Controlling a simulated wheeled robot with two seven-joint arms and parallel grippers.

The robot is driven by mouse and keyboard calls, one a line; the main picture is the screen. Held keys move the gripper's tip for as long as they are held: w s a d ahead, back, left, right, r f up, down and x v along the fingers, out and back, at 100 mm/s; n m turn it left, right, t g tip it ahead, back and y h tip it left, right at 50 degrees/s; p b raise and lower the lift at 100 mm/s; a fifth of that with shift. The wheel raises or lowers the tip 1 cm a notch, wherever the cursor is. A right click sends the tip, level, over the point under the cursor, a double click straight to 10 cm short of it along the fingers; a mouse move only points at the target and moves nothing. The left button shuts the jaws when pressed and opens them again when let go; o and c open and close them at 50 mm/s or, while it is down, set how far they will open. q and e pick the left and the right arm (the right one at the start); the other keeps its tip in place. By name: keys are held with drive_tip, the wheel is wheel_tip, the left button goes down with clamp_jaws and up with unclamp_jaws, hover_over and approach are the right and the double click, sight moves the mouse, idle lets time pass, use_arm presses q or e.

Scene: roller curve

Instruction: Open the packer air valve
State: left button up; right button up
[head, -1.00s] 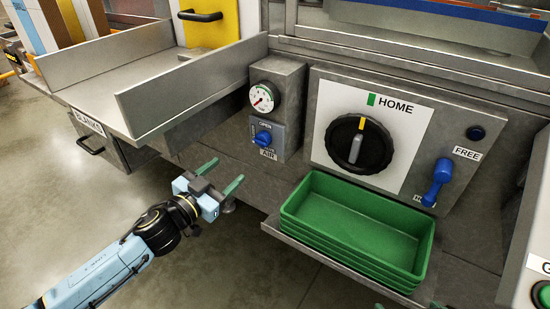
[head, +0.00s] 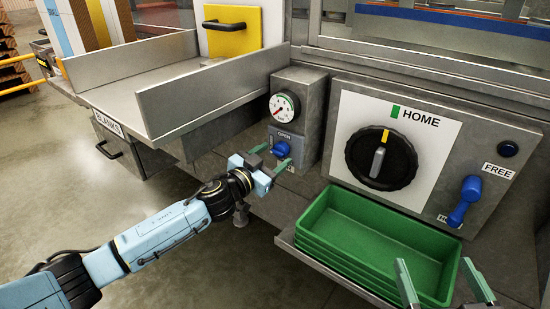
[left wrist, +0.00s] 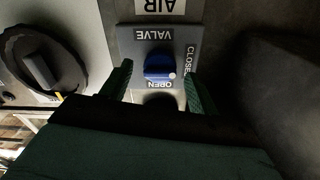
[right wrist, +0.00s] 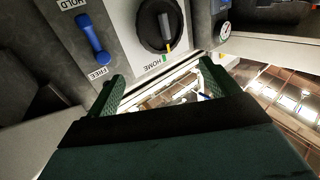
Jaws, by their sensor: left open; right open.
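The air valve's blue knob (head: 281,149) sits on a grey plate below a round gauge in the head view. In the left wrist view the blue knob (left wrist: 158,66) lies sideways, with a white mark at its right end, on the CLOSED side; OPEN is printed below it. My left gripper (head: 270,158) is open in front of the valve. In the left wrist view its fingers (left wrist: 158,74) stand one on each side of the knob, apart from it. My right gripper (head: 435,268) is open and empty before the green trays.
Green stacked trays (head: 330,225) sit on a shelf right of the valve. A black HOME dial (head: 381,160) and a blue FREE/HOLD lever (head: 465,200) are on the panel. The gauge (head: 284,106) is above the knob. A metal BLANKS chute (head: 125,85) stands left.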

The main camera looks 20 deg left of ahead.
use_arm(q)
drive_tip(key=shift+w+d, duration=0.25)
drive_tip(key=shift+w, duration=0.45)
use_arm(e)
drive_tip(key=shift+a+r+t, duration=0.15)
drive_tip(key=shift+r+t, duration=0.45)
drive_tip(key=shift+r, duration=0.3)
use_arm(q)
drive_tip(key=c, duration=1)
